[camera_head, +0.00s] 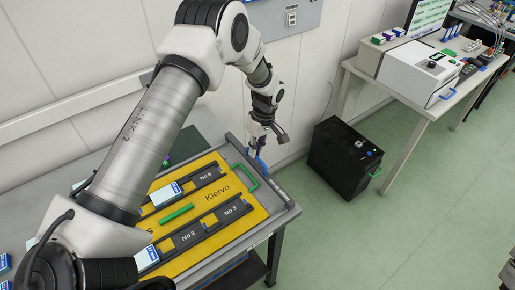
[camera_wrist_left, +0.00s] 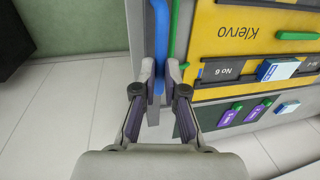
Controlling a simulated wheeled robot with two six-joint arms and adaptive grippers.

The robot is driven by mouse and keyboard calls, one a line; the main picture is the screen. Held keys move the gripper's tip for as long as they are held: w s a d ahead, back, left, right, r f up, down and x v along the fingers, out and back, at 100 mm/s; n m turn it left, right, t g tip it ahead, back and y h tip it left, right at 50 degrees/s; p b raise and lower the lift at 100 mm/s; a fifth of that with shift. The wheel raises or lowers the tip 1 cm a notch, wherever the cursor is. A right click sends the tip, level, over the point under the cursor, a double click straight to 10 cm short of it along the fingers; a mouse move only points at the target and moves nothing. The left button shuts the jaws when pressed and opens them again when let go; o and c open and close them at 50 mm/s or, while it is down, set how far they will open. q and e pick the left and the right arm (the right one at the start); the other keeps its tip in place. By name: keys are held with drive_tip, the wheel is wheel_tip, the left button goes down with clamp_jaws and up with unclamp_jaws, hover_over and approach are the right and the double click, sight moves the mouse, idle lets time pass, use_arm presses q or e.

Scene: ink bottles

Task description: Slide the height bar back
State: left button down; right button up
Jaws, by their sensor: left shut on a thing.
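In the head view my left gripper (camera_head: 260,146) points down at the far right corner of the yellow board marked Klervo. In the left wrist view the gripper (camera_wrist_left: 159,82) has its fingers on either side of a blue handle (camera_wrist_left: 160,35), shut on it. The blue part also shows below the gripper in the head view (camera_head: 258,161). It stands by a grey bar (camera_head: 276,185) along the board's right edge; I cannot tell whether this grey bar is the height bar or how the blue handle joins it. My right gripper is not in view.
The yellow board (camera_head: 240,207) carries dark plates, white-and-blue boxes, a green bar (camera_head: 176,212) and a green handle (camera_head: 247,178). A black box (camera_head: 345,158) stands on the floor to the right. A white machine (camera_head: 414,72) sits on another table. Open floor lies at lower right.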

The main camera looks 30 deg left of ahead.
use_arm(q)
drive_tip(key=shift+f, duration=0.1)
drive_tip(key=c, duration=1.4)
unclamp_jaws()
drive_tip(key=shift+c, duration=0.2)
drive_tip(key=shift+o, duration=1.2)
drive_tip(key=shift+w, duration=0.15)
drive_tip(key=shift+w+f, duration=0.15)
drive_tip(key=shift+w, duration=0.05)
drive_tip(key=shift+r, duration=0.4)
wheel_tip(320, 180, up, 11)
drive_tip(key=w, duration=0.2)
drive_tip(key=shift+d, duration=0.4)
drive_tip(key=shift+w, duration=0.1)
